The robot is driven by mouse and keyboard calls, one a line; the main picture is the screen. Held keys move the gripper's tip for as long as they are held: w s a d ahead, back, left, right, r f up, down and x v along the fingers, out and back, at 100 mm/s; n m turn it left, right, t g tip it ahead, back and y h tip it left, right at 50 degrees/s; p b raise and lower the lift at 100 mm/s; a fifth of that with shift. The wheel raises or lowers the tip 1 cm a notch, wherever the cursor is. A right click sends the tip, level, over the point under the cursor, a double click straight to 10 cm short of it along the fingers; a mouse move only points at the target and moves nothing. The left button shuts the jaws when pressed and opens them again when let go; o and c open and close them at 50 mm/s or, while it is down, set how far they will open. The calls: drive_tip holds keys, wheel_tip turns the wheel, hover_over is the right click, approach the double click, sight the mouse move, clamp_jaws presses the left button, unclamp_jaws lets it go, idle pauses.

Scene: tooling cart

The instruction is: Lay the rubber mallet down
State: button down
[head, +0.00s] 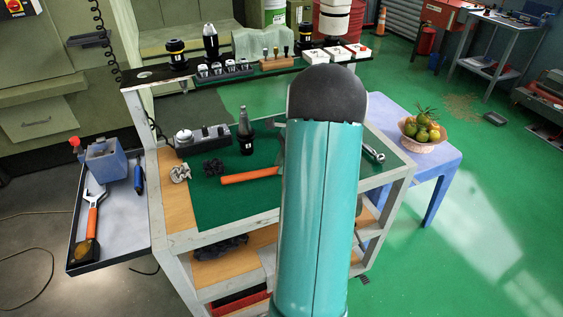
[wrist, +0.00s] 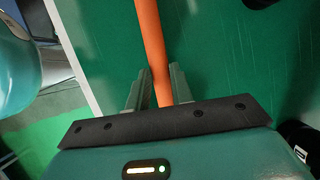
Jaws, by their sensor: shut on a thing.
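The rubber mallet shows as a long orange handle (head: 250,176) over the green mat (head: 222,205) on the cart top. Its right part goes behind my arm in the head view, and I cannot make out the mallet's head. In the wrist view the orange handle (wrist: 150,45) runs between the two fingers of my gripper (wrist: 158,82), which is shut on it.
A wrench (head: 372,151) lies at right. The mat's front left is clear. A fruit bowl (head: 422,142) sits on the blue table.

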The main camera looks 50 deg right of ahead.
drive_tip(key=c, duration=1.1)
unclamp_jaws()
drive_tip(key=shift+c, duration=0.2)
drive_tip(key=shift+f, duration=0.1)
drive_tip(key=v, duration=1.4)
drive_tip(key=shift+a, duration=0.1)
